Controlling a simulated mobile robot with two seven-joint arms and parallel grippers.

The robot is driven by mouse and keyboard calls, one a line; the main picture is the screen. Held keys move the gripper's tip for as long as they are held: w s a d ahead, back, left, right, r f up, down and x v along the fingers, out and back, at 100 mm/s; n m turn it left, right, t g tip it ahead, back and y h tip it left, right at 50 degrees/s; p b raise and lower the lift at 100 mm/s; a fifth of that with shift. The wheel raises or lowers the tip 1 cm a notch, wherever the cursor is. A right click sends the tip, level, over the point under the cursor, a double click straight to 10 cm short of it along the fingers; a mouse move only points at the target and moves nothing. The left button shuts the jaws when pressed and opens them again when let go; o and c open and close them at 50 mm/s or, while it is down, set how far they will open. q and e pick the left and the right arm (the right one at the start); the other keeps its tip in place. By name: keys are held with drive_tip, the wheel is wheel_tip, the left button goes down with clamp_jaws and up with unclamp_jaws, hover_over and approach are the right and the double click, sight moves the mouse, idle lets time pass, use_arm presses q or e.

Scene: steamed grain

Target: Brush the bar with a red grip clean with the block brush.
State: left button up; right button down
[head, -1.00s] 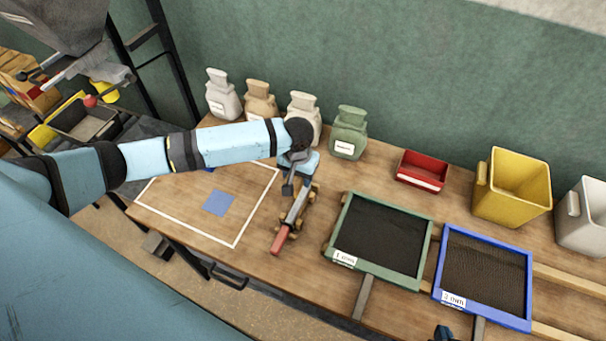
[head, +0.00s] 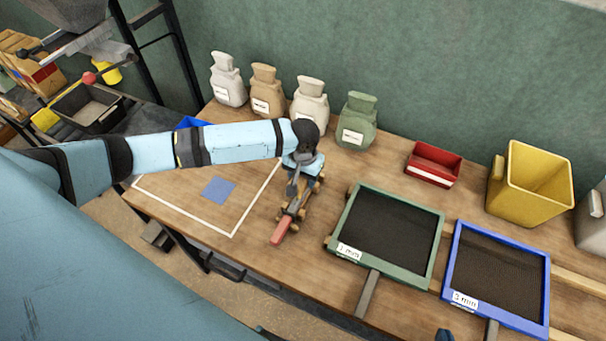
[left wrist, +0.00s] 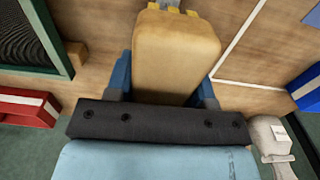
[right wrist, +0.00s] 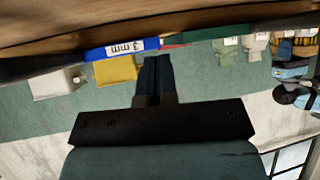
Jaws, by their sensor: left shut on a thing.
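The bar with a red grip (head: 280,232) lies on small wooden supports on the table, its grip toward the front edge. My left gripper (head: 296,182) is above the bar's far part and hides some of it. In the left wrist view the left gripper (left wrist: 164,92) is shut on the tan wooden block brush (left wrist: 176,50). I cannot tell whether the brush touches the bar. My right gripper (right wrist: 153,80) is shut and empty, in front of the table; only a dark tip of it shows at the head view's bottom edge (head: 445,335).
Right of the bar are a green-framed sieve (head: 338,250) and a blue-framed sieve (head: 545,300). Several sacks (head: 308,105), a red tray (head: 433,177) and a yellow bin (head: 528,200) stand behind. A white outlined area with a blue square (head: 218,190) lies left of the bar.

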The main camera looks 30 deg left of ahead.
use_arm(q)
drive_tip(key=shift+f, duration=0.85)
use_arm(e)
drive_tip(key=shift+w+a+r, duration=0.1)
drive_tip(key=shift+a, duration=0.15)
use_arm(q)
drive_tip(key=shift+s, duration=0.1)
